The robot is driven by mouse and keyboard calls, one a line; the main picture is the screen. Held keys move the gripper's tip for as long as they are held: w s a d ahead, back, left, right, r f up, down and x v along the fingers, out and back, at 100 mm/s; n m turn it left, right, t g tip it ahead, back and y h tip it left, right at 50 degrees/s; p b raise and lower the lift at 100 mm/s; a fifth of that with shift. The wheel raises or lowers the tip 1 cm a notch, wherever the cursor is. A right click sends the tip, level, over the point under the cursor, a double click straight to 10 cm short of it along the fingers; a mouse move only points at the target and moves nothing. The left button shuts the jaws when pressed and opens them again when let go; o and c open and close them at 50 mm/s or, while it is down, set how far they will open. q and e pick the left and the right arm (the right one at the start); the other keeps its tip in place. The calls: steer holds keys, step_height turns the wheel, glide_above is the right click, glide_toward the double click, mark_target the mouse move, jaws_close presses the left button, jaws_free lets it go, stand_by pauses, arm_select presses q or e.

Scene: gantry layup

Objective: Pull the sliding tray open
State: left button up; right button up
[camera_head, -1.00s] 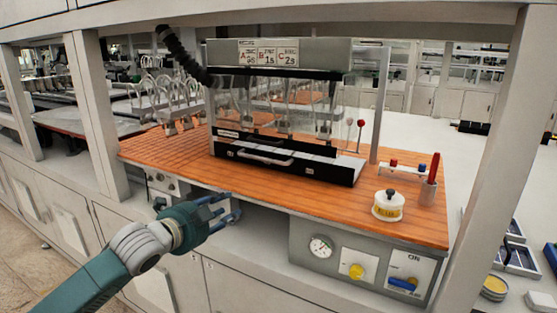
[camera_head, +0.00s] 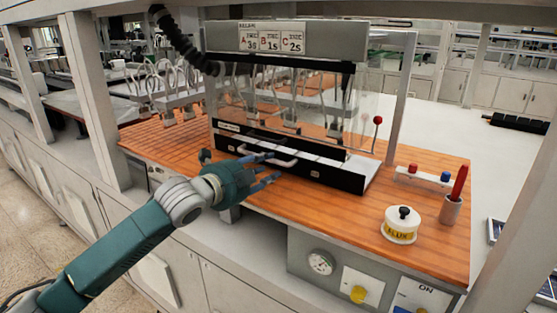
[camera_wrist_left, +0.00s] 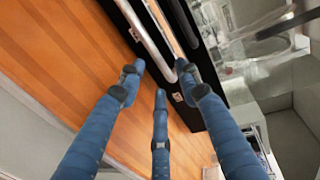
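The sliding tray (camera_head: 338,179) has a black front and sits at the base of a glass-fronted machine. A pale metal bar handle (camera_head: 285,163) runs along its front. My left gripper (camera_head: 272,167) is at the handle, with its fingers spread. In the left wrist view, the handle (camera_wrist_left: 148,40) runs down toward the space between the open fingertips (camera_wrist_left: 158,76). The fingers are not closed around it, and I cannot tell whether any finger touches it. The tray looks pushed in under the machine. My right gripper is not in view.
The wooden bench top (camera_head: 290,205) is clear in front of the tray. A white flux jar (camera_head: 400,229), a cup with a red marker (camera_head: 451,209) and a small rack (camera_head: 422,175) stand at the right. Upright posts (camera_head: 83,100) flank the bench.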

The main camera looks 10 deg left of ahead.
arm_select(q)
steer(key=x, duration=0.3)
steer(key=shift+w+d+p, duration=0.2)
steer(key=shift+w+p, duration=0.05)
steer(key=shift+p, duration=0.1)
steer(key=shift+x, duration=1.2)
steer(key=shift+f, duration=0.1)
jaws_close()
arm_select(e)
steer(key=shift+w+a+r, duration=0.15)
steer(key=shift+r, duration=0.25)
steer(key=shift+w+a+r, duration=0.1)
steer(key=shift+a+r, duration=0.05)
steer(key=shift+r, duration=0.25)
